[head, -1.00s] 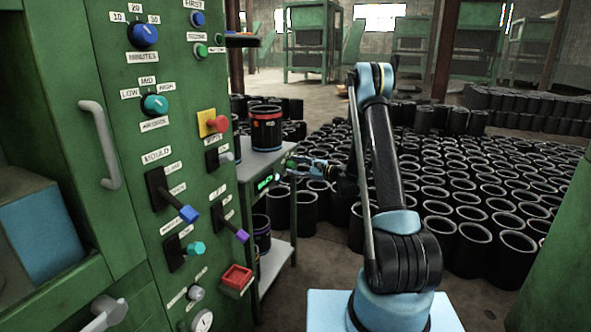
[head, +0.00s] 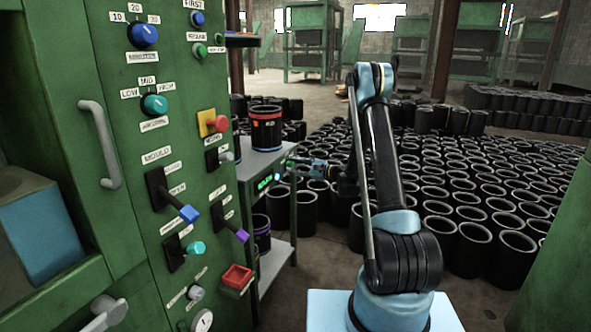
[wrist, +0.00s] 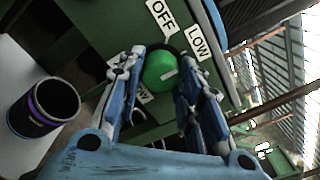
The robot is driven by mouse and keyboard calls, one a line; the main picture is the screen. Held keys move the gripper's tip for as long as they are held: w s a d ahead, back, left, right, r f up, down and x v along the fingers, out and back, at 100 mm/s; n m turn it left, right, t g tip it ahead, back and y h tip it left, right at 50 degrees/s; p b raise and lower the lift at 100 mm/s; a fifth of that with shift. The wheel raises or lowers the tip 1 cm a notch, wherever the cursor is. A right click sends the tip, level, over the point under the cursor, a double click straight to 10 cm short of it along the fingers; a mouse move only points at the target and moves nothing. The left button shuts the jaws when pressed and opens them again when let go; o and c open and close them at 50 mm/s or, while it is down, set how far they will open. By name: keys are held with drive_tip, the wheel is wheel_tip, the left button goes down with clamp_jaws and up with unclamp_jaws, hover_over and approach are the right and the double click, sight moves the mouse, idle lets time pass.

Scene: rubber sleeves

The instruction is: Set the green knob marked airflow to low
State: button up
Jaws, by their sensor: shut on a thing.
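In the wrist view a round green knob (wrist: 160,72) sits between the two fingers of my gripper (wrist: 162,80), which is shut on it. A short pale mark shows on the knob's face, pointing roughly right in the picture. A label reading OFF (wrist: 163,15) is above the knob and a label reading LOW (wrist: 197,41) is at its upper right. Another label below left is partly hidden by a finger.
A black sleeve with a purple band (wrist: 40,108) stands on the cart's lower shelf. A red-banded sleeve (head: 266,128) stands on top. The green machine panel (head: 130,180) with knobs and levers is at left. Many black sleeves (head: 460,200) cover the floor at right.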

drive_tip(key=o, duration=1.1)
drive_tip(key=shift+c, duration=0.2)
drive_tip(key=shift+d, duration=0.1)
drive_tip(key=v, duration=1.1)
drive_tip(key=shift+s+d, duration=0.15)
drive_tip(key=shift+d, duration=0.25)
